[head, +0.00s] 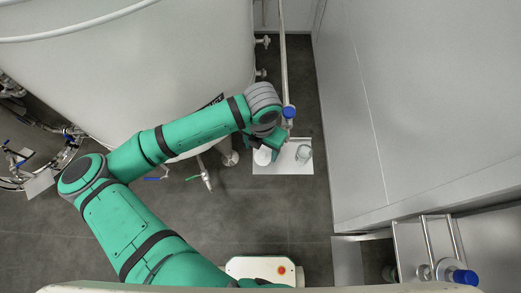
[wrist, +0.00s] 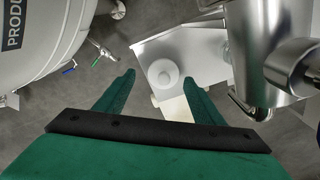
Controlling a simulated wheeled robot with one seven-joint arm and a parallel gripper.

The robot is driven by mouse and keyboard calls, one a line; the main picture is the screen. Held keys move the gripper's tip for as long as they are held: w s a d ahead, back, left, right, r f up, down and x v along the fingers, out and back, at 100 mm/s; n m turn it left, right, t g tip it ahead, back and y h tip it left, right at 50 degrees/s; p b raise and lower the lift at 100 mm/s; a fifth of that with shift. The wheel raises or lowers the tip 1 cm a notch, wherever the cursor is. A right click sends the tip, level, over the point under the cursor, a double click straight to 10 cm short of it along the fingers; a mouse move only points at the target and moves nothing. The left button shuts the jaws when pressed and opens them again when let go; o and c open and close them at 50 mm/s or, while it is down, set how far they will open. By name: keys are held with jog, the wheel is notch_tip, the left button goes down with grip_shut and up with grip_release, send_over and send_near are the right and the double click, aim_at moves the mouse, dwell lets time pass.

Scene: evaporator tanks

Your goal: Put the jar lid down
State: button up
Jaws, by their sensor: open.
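The jar lid (wrist: 163,73) is a white disc with a small raised round middle. In the wrist view it appears to lie flat on a small pale table (wrist: 205,45). My gripper (wrist: 159,77) is open, with its two green fingers apart and the lid showing between and just beyond the tips; neither finger visibly touches it. In the head view the lid (head: 262,156) is at the left part of the table (head: 284,169), beside my gripper (head: 274,143). A clear glass jar (head: 303,153) stands at the right part of the table.
A large white tank (head: 150,70) stands left, with a tap (head: 206,178). A grey wall (head: 420,100) bounds the right. Floor is clear in front of the table.

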aim_at(262, 153)
notch_tip(262, 153, up, 10)
jog(key=shift+s+f, duration=0.15)
jog(key=shift+s, duration=0.05)
jog(key=shift+w+d, duration=0.1)
jog(key=shift+d, duration=0.05)
dwell(0.5)
